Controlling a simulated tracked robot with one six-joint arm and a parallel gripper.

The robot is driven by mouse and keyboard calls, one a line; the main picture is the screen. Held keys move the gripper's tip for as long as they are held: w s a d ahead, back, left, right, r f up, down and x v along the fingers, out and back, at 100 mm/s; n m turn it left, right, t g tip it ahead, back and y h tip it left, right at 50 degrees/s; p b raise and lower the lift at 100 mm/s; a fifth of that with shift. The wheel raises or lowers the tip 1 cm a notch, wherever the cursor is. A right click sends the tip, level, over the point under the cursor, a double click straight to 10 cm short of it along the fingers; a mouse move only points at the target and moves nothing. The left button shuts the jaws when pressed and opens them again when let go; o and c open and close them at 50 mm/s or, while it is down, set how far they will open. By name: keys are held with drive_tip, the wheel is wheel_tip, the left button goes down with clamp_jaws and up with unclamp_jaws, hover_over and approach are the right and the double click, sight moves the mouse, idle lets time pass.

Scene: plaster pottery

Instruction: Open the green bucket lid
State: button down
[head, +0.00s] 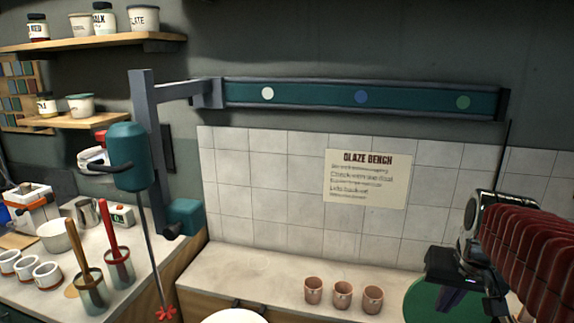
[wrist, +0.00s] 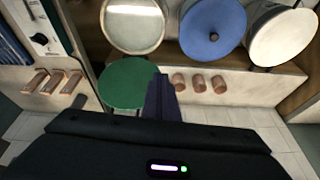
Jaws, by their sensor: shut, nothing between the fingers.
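A flat green round lid (wrist: 128,84) lies on the bench behind the row of buckets, right of the cups in the head view, where part of it shows (head: 418,303). No knob is visible on it. In the wrist view, a round bucket (wrist: 133,27) in front of it shows a pale, shiny surface and appears uncovered. My gripper (wrist: 160,80) is shut and empty, its fingers over the lid's edge in the picture; I cannot tell whether they touch it. It also shows in the head view (head: 462,296), partly blocking the lid.
Beside the uncovered bucket stand a blue-lidded bucket (wrist: 212,32) and a white-lidded one (wrist: 283,38). Several small clay cups (head: 342,295) stand close to the green lid. A tiled wall (head: 270,190) rises behind the bench. A mixer (head: 128,155) hangs at the left.

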drive_tip(key=s+a+f+n+t+y, duration=0.1)
drive_tip(key=s+a+f+n, duration=0.2)
drive_tip(key=s+a, duration=0.9)
drive_tip(key=a+n, duration=0.1)
drive_tip(key=a, duration=0.2)
drive_tip(key=shift+f+t, duration=0.15)
drive_tip(key=shift+t, duration=0.25)
drive_tip(key=c, duration=2.4)
unclamp_jaws()
drive_tip(key=shift+s, duration=0.1)
drive_tip(key=shift+c, duration=0.2)
